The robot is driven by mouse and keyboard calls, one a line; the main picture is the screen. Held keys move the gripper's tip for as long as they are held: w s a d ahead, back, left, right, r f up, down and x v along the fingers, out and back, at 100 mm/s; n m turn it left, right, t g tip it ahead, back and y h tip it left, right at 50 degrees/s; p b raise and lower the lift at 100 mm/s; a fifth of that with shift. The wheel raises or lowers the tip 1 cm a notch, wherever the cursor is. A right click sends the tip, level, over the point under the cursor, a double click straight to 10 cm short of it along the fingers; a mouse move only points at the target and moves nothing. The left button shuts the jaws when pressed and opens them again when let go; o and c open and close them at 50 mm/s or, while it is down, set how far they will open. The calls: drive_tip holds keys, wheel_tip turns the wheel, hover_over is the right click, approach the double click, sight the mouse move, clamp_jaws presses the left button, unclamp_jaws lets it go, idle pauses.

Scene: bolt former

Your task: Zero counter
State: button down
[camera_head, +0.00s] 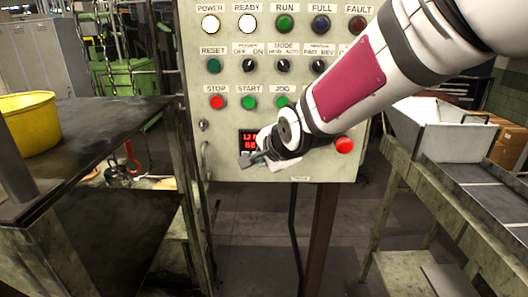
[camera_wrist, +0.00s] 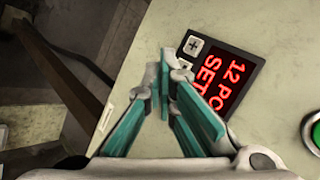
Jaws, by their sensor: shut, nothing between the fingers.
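The counter (camera_wrist: 220,78) is a black panel with red lit digits on the grey control panel (camera_head: 225,170). In the wrist view its digits read "12" and "SET", with more letters cut off or unclear. A white plus key (camera_wrist: 192,45) sits at its edge. A second white key (camera_wrist: 185,67) beside it is partly hidden by my fingertips. In the head view the counter (camera_head: 248,138) is partly covered by my arm. My gripper (camera_wrist: 170,62) is shut and empty, its tips over or very near the second key; I cannot tell whether they touch. It also shows in the head view (camera_head: 246,159).
Above are the green RESET button (camera_head: 214,66), red STOP button (camera_head: 218,101), green START button (camera_head: 249,102) and selector knobs. A red button (camera_head: 344,145) lies right of my wrist. A dark table with a yellow bucket (camera_head: 30,121) stands left, a conveyor (camera_head: 470,190) right.

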drive_tip(key=shift+w, duration=0.15)
idle(0.4)
drive_tip(key=shift+s, duration=0.6)
drive_tip(key=s+p, duration=0.4)
drive_tip(key=s, duration=0.2)
idle(0.5)
drive_tip(key=shift+a, duration=0.1)
